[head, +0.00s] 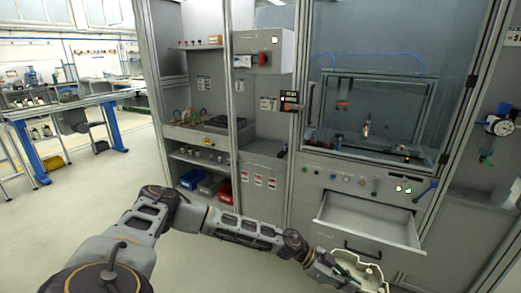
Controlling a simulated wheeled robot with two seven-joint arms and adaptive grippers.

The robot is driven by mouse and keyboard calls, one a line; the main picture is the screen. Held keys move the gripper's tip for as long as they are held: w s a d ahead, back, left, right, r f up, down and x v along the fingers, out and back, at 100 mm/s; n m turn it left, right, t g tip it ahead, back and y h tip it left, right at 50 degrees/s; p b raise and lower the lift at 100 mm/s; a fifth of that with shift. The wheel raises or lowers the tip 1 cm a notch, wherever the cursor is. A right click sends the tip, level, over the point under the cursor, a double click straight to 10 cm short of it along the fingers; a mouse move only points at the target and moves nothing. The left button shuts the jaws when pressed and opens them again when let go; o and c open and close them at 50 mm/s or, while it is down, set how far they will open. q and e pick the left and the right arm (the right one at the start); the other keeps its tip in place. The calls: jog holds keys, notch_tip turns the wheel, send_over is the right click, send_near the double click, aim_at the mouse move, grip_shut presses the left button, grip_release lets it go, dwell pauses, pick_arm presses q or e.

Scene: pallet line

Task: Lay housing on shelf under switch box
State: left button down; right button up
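The switch box (264,50) is a grey box with a red rotary switch, mounted on the cabinet's upper middle panel. Below it is a grey shelf (262,148), with a small dark item at its right end. The cream-coloured housing (372,271), an open, irregular shell, is at the bottom right, in front of the cabinet and below the open drawer. My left arm reaches across the bottom of the view, and my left gripper (343,277) appears shut on the housing's left side. The fingertips are partly hidden. My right gripper is not in view.
An open, empty drawer (368,221) juts out right of the shelf, above the housing. A glazed enclosure (385,95) stands above the drawer. Blue and red bins (208,187) sit on a low shelf at left. A workbench (70,103) stands far left, with clear floor before it.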

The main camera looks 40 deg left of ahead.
pick_arm(q)
jog(key=shift+w+d+r, duration=0.15)
jog(key=shift+d+r, duration=0.15)
jog(key=shift+d, duration=0.35)
jog(key=shift+w+d+r+n+t+b, duration=0.3)
jog(key=shift+d+r+n+t, duration=0.15)
jog(key=shift+d, duration=0.2)
jog(key=shift+w+d+r+n+t+y, duration=0.35)
jog(key=shift+w+d+t+y, duration=0.15)
jog(key=shift+d, duration=0.15)
jog(key=shift+w+d+r+n+t+b, duration=0.3)
jog(key=shift+w+d+n+t+b, duration=0.1)
jog(key=shift+w+n+b, duration=0.1)
jog(key=shift+w+d+r+n+t+y+b, duration=0.15)
jog(key=shift+w+d+n+t+y+b, duration=0.15)
jog(key=shift+w+n+t+y, duration=0.25)
jog(key=shift+w+d+n+t+y+b, duration=0.1)
jog(key=shift+w+n+t+y+b, duration=0.5)
jog(key=shift+n, duration=0.25)
jog(key=shift+w+a+n+t+y, duration=0.15)
jog(key=shift+a+n+t+y, duration=0.3)
jog(key=shift+n+y, duration=0.35)
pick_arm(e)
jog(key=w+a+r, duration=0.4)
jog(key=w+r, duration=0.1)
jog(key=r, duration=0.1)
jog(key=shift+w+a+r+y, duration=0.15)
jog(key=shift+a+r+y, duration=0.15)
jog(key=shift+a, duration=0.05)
